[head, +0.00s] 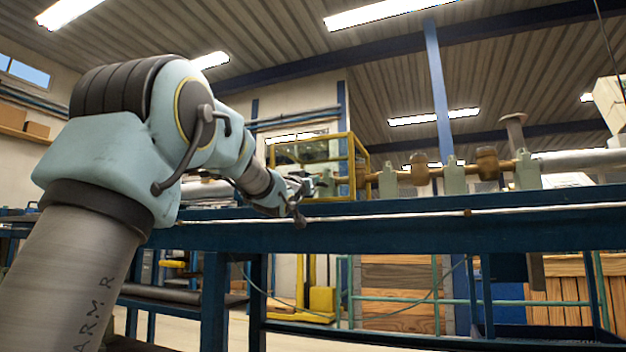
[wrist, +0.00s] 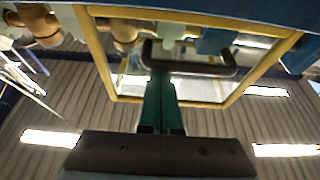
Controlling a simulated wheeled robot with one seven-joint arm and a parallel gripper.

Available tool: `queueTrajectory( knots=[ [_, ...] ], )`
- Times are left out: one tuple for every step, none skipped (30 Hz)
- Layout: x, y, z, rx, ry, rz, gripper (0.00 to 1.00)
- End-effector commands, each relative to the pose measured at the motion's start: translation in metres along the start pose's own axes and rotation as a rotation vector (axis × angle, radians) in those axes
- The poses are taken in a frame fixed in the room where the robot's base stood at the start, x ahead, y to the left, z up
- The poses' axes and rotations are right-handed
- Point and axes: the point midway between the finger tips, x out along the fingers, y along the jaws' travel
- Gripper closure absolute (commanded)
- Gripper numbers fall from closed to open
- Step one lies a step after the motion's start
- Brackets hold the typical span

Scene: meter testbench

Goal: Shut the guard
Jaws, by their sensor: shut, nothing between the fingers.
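The guard is a yellow-framed clear panel (wrist: 112,70) that fills the upper middle of the wrist view. Its dark bar handle (wrist: 222,72) runs across the panel near the top. In the head view the yellow guard frame (head: 352,160) stands on the bench, just beyond my gripper (head: 299,205). In the wrist view my gripper (wrist: 164,80) is shut and empty, its green fingers pointing up the picture with their tips at the handle. I cannot tell whether they touch it. How far the guard stands open is not clear from these views.
The blue bench (head: 420,234) runs across the head view, with a pale rail along its front edge. A brass pipe line (head: 421,174) on grey-green supports lies right of the guard. Ceiling lamps and roof sheeting show behind the panel in the wrist view.

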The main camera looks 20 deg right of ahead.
Motion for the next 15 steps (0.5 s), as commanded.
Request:
queueTrajectory(
  knots=[
    [-0.0022, -0.0005, 0.0159, -0.001, -0.024, -0.003, 1.0],
    [-0.0026, -0.0005, 0.0174, -0.001, -0.025, -0.003, 1.0],
    [-0.0029, -0.0006, 0.0193, -0.001, -0.028, -0.003, 1.0],
    [-0.0031, -0.0006, 0.0206, -0.001, -0.029, -0.003, 1.0],
    [-0.0032, -0.0007, 0.0215, -0.001, -0.031, -0.003, 1.0],
    [-0.0032, -0.0007, 0.0225, -0.001, -0.032, -0.004, 1.0],
    [-0.0032, -0.0007, 0.0231, -0.001, -0.034, -0.004, 1.0],
    [-0.0031, -0.0007, 0.0237, -0.001, -0.034, -0.004, 1.0],
    [-0.0031, -0.0007, 0.024, -0.001, -0.035, -0.004, 1.0],
    [-0.0031, -0.0006, 0.0241, -0.001, -0.035, -0.004, 1.0],
    [-0.0031, -0.0006, 0.0242, -0.001, -0.035, -0.003, 1.0],
    [-0.0031, -0.0005, 0.0243, -0.001, -0.035, -0.003, 1.0],
    [-0.0031, -0.0005, 0.0243, -0.001, -0.035, -0.003, 1.0],
    [-0.0031, -0.0005, 0.0244, -0.001, -0.035, -0.003, 1.0],
    [-0.0032, -0.0004, 0.0244, -0.001, -0.035, -0.003, 1.0]
  ],
)
